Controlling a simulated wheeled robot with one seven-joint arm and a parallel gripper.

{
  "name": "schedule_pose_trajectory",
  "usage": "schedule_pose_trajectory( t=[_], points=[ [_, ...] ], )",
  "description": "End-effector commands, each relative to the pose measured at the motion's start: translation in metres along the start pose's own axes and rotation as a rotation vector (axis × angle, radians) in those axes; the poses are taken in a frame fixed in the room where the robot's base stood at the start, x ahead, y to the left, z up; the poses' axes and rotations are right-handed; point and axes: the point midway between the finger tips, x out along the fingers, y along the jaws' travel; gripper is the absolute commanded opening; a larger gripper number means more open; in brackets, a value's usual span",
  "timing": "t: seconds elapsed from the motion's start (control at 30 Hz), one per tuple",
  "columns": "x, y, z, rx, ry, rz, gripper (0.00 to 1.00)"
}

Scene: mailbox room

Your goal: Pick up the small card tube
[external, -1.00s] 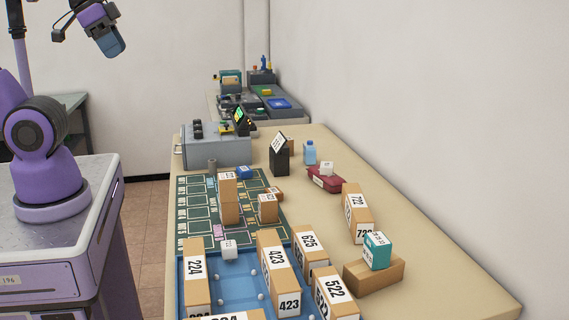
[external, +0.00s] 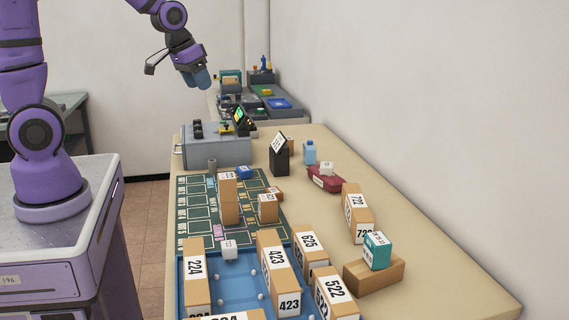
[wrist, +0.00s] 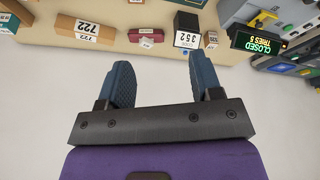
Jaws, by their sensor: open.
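My gripper (external: 203,87) is high in the air above and behind the grey machine, well apart from the tube. In the wrist view its two blue fingers (wrist: 166,75) are spread with nothing between them.
The grey machine (external: 215,150) with a small lit screen stands behind the mat (external: 195,210). Brown boxes (external: 228,200) stand on the mat. A black box (external: 279,160), blue bottle (external: 310,152) and red item (external: 325,180) stand to the right. A blue tray (external: 235,290) is nearer.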

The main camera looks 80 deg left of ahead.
Motion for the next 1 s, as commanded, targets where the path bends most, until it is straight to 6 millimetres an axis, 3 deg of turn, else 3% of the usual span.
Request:
schedule_pose_trajectory(
  t=[0.3, 0.6, 0.8, 1.0],
  points=[
    [0.1, -0.067, -0.024, -0.163, -0.032, -0.075, 0.59],
    [0.189, -0.137, -0.016, -0.296, -0.052, -0.152, 0.59],
    [0.22, -0.163, -0.007, -0.341, -0.056, -0.182, 0.59],
    [0.236, -0.17, -0.003, -0.349, -0.059, -0.188, 0.59]
  ],
)
